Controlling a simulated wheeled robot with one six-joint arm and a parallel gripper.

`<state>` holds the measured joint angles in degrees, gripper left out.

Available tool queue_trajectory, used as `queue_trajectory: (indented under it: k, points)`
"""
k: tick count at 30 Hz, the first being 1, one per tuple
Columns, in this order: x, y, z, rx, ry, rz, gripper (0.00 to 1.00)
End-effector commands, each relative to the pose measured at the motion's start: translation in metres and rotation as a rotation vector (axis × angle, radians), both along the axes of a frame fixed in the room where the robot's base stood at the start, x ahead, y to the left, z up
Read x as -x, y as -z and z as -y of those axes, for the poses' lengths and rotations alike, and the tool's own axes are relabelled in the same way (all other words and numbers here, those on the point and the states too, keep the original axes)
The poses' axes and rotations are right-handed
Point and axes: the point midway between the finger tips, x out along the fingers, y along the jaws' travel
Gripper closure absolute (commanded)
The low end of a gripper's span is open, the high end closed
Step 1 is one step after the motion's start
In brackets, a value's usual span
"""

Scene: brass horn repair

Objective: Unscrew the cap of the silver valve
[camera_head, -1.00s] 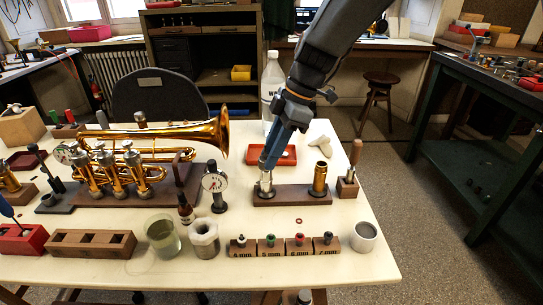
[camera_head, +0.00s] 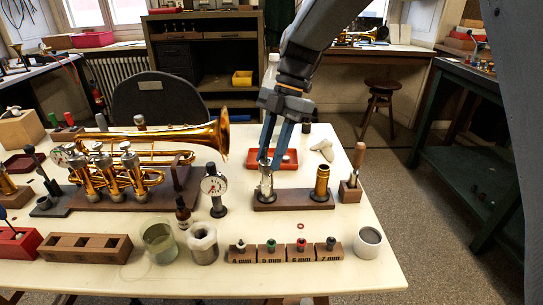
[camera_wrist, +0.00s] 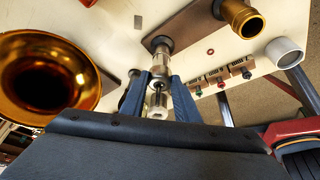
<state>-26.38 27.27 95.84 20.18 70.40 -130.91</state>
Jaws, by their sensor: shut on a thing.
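The silver valve (camera_head: 265,182) stands upright at the left end of a dark wooden block on the table. In the wrist view the silver valve (camera_wrist: 160,64) points toward the camera, with a thin dark stem and a pale button at its near end. My gripper (camera_head: 269,163) comes down over it from above; its two blue fingers lie on either side of the valve's top. In the wrist view my gripper (camera_wrist: 162,78) is shut on the valve's upper part, the cap. The cap's edge is partly hidden by the fingers, and I cannot tell whether it has loosened.
A red tray (camera_head: 290,165) lies behind. Jars and labelled small blocks line the front.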

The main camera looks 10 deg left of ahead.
Motion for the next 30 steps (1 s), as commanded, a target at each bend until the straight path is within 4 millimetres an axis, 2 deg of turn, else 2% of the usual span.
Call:
queue_trajectory:
  k: [11, 21, 30]
  points:
    - [0.0004, 0.0000, -0.0005, 0.001, -0.055, -0.002, 0.99]
    - [-0.0007, -0.0006, -0.0063, 0.000, -0.463, -0.003, 0.99]
    - [-0.0010, -0.0002, -0.0056, 0.000, -0.492, -0.003, 0.99]
